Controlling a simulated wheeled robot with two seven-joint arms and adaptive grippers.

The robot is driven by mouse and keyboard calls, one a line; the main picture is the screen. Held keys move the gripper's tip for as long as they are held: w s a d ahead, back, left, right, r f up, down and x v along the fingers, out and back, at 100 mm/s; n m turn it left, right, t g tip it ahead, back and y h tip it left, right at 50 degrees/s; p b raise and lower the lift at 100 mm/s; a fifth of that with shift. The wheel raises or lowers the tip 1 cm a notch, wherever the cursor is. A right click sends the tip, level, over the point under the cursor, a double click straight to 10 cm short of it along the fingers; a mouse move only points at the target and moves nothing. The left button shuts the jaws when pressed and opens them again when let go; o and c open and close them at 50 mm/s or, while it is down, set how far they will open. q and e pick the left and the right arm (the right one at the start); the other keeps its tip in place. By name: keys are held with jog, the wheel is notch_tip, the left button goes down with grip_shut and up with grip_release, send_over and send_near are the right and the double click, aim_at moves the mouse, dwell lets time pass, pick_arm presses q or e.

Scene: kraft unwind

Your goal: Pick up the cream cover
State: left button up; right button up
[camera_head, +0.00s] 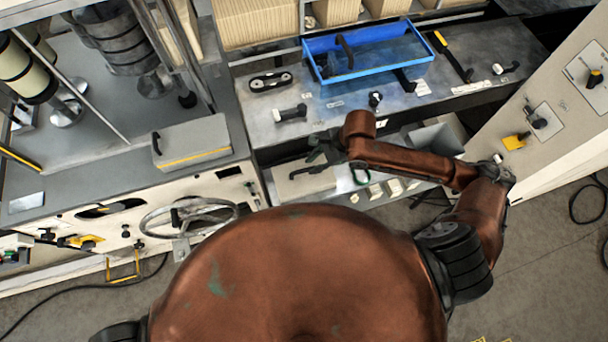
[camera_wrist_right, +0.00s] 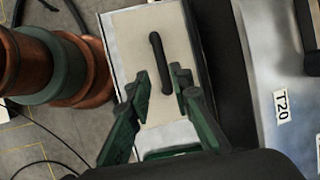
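The cream cover (camera_wrist_right: 135,45) is a flat pale panel with a black bar handle (camera_wrist_right: 160,62). In the head view the cream cover (camera_head: 310,184) lies low in front of the grey bench, partly hidden by my gripper. My right gripper (camera_wrist_right: 161,78) has its green fingers apart, one on each side of the handle's near end in the wrist view. I cannot tell whether they touch the handle or hover above it. In the head view my right gripper (camera_head: 318,158) is over the cover's far side. My left gripper is not in view.
A grey bench (camera_head: 262,120) stands behind, with a blue tray (camera_head: 385,58) and several black-handled tools. A grey box with a yellow stripe (camera_head: 205,137) sits at left. A handwheel (camera_head: 205,214) is on the left machine. A white panel (camera_head: 560,110) stands at right.

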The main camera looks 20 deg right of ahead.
aim_at(305, 169)
jog(key=x, duration=0.7)
jog(key=shift+w+a, duration=0.1)
jog(key=shift+w, duration=0.05)
jog(key=shift+c, duration=0.2)
grip_shut()
